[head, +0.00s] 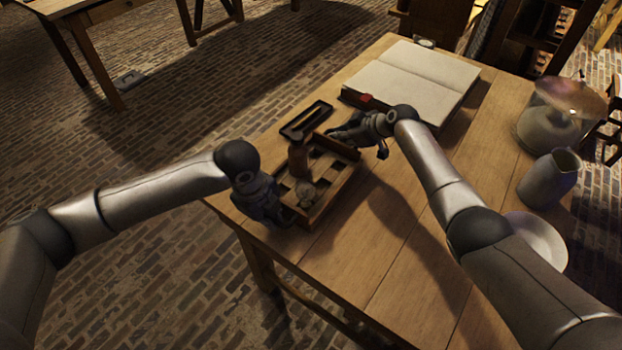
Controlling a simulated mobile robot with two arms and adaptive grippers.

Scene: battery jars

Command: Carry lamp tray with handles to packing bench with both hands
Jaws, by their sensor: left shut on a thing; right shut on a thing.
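The lamp tray (332,194) is a brown wooden tray with dividers, at the left corner of a wooden table (400,262). A brown bottle-like item (298,160) and a small pale glass item (305,193) stand in it. My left gripper (283,212) is shut on the tray's near left end. My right gripper (345,138) is shut on its far right end. The fingers and handles are largely hidden by the grippers. I cannot tell whether the tray touches the table. Which table is the packing bench is not clear.
A small dark tray (306,120) lies just behind the lamp tray. An open book (416,80), a grey jug (550,178), a white plate (538,240) and a glass-topped lamp-like object (548,125) are on the table. Brick floor (150,160) lies left; another table (75,20) stands far left.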

